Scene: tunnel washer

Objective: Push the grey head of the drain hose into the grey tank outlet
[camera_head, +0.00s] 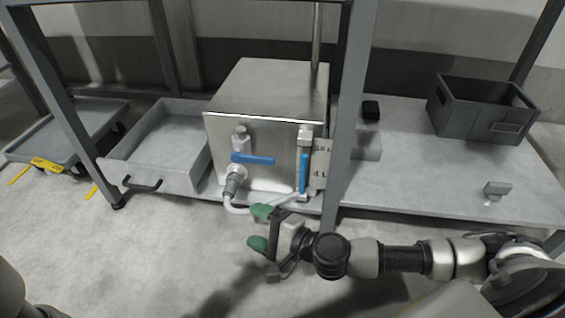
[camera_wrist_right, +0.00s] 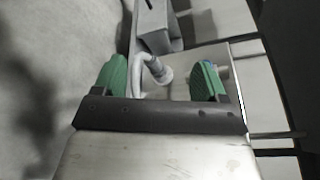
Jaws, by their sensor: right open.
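The metal tank (camera_head: 265,110) stands on the bench, with a blue-handled valve on its front. The grey head of the drain hose (camera_head: 232,183) is at the grey tank outlet (camera_head: 239,169), low on that front. I cannot tell how deep it sits. The pale hose (camera_head: 238,209) curves down from it and to the right. My right gripper (camera_head: 260,228), with green fingertips, is open and empty, in front of and below the hose. In the right wrist view the hose head (camera_wrist_right: 164,75) shows beyond and between the open fingers (camera_wrist_right: 160,80). My left gripper is out of view.
A grey upright post (camera_head: 347,120) stands right of the tank. An open shallow tray (camera_head: 150,180) is at the left. The floor in front is clear.

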